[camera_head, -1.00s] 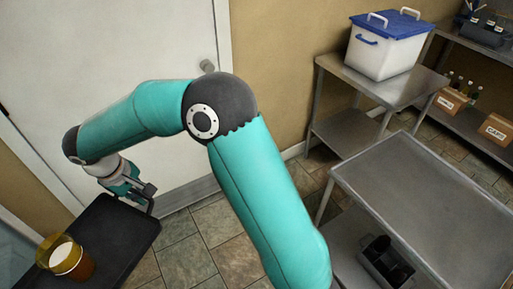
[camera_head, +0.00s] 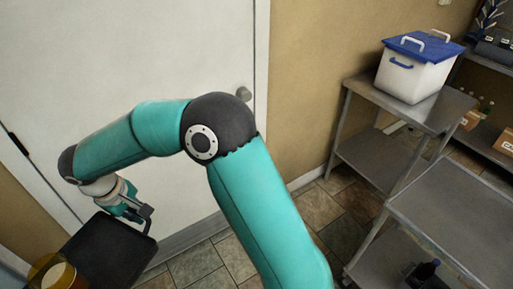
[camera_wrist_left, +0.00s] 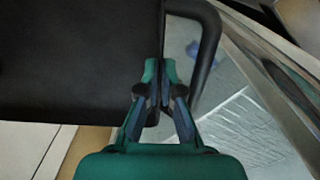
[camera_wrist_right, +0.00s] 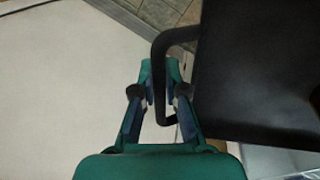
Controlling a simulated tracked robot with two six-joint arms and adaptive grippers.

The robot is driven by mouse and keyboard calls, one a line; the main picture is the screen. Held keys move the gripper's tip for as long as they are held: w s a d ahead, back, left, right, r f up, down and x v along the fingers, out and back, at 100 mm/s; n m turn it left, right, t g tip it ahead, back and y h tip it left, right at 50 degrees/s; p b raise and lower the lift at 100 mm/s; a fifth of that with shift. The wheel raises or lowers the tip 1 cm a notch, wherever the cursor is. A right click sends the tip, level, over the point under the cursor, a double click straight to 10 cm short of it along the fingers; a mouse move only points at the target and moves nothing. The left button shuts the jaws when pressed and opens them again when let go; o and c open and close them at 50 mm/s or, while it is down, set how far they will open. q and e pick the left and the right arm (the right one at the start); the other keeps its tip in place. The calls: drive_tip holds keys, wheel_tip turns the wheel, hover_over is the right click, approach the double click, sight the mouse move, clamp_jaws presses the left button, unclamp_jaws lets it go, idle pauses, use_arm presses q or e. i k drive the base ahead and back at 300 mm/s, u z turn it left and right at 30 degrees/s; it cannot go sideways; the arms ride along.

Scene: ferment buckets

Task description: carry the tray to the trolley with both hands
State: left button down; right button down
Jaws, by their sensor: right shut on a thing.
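The black tray (camera_head: 112,250) is at the lower left of the head view, with a yellowish container (camera_head: 52,274) on it, partly cut off by the frame. My right gripper (camera_head: 140,212) is shut on the tray's black loop handle; the right wrist view shows the handle (camera_wrist_right: 160,85) between its fingers (camera_wrist_right: 160,75).
A second steel table (camera_head: 440,112) by the wall bears a white box (camera_head: 412,78) with a blue lid. Shelving with cardboard boxes (camera_head: 505,143) stands far right. A white door (camera_head: 150,60) is behind my arm. Tiled floor (camera_head: 305,215) lies open between tray and tables.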

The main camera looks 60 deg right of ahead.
sight(476, 243)
drive_tip(key=u, duration=0.4)
drive_tip(key=i, duration=0.35)
drive_tip(key=z, duration=2.55)
drive_tip(key=i, duration=0.3)
drive_tip(key=z, duration=2.1)
